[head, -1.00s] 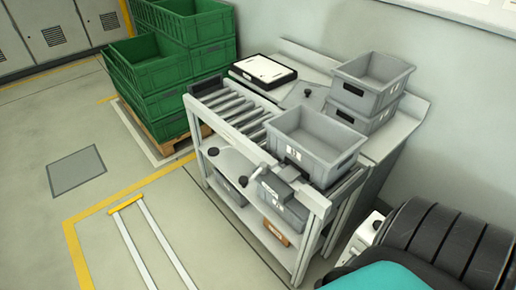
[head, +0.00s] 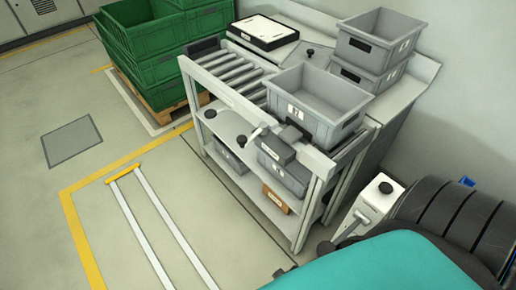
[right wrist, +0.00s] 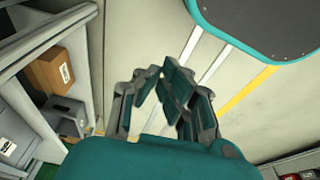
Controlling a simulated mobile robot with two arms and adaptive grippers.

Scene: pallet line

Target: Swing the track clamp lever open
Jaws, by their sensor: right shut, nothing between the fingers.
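A dark grey clamp block (head: 277,149) sits on the front rail of the roller table in the head view. A lever (head: 257,133) with a pale rod sticks out to its left, with a dark knob (head: 242,139) close by. How far the lever is swung cannot be told. My right gripper (right wrist: 160,88) shows in the right wrist view, shut and empty, apart from the table and over the floor. The lever is not visible in that view. My left gripper is out of view.
The roller table (head: 222,88) carries a grey bin (head: 312,103); its shelf holds a brown box (right wrist: 50,70). Stacked grey bins (head: 378,48) stand behind. Green crates (head: 165,52) stand left. A white unit (head: 375,200) stands right.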

